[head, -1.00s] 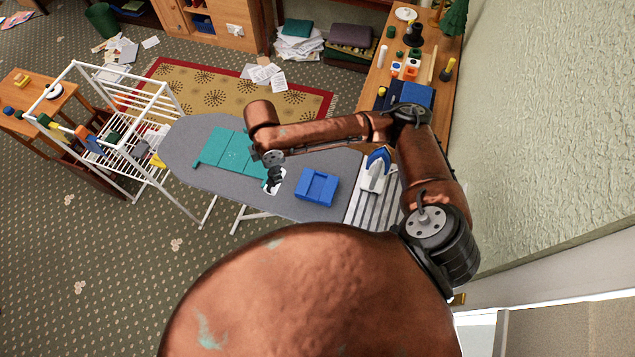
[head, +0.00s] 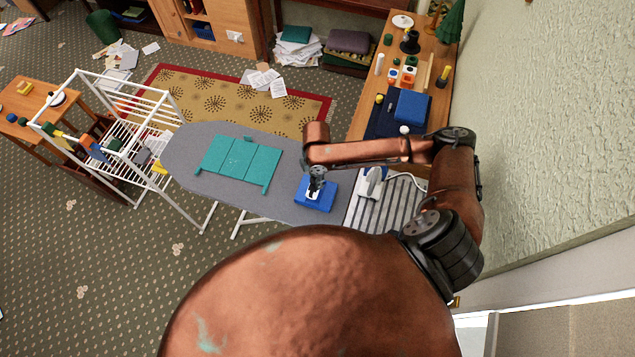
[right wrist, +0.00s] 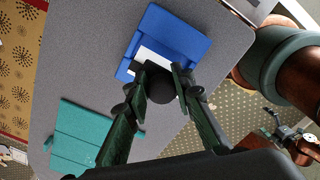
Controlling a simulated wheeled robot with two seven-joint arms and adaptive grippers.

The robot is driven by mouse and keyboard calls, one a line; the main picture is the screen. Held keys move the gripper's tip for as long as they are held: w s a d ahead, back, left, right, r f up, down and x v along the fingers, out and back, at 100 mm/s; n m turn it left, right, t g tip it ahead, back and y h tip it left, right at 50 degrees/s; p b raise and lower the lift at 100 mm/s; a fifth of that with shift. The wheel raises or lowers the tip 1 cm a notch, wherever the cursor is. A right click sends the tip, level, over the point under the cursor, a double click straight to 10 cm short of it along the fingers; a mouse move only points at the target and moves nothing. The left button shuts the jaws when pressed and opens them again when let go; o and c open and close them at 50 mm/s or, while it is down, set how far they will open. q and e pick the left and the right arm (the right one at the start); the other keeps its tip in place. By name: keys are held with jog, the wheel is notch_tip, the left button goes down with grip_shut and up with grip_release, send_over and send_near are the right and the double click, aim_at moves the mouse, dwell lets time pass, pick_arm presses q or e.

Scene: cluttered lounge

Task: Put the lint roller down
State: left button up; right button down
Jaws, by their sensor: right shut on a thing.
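My right gripper (head: 315,182) is over the ironing board (head: 205,193), above the folded blue cloth (head: 328,203). In the right wrist view the gripper (right wrist: 160,84) is shut on the lint roller. The roller's round dark handle end (right wrist: 160,88) sits between the fingers, and its white part (right wrist: 148,57) shows beyond, in front of the blue cloth (right wrist: 178,37). I cannot tell whether the roller touches the cloth. The fingers hide part of it.
A teal folded cloth (head: 240,160) lies on the board to the left. An iron (head: 371,183) stands on the striped rest at the board's right end. A cluttered wooden table (head: 366,104) is behind. A white drying rack (head: 118,150) stands left. Grey board surface is bare between the cloths.

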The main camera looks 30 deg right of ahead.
jog(key=shift+s+d+f+p, duration=0.15)
jog(key=shift+f+p, duration=0.3)
jog(key=shift+f, duration=1.25)
jog(key=shift+f, duration=0.1)
jog(key=c, duration=1.7)
grip_release()
jog(key=shift+o, duration=0.2)
notch_tip(320, 180, up, 12)
jog(key=shift+r+b, duration=0.15)
jog(key=shift+b, duration=0.65)
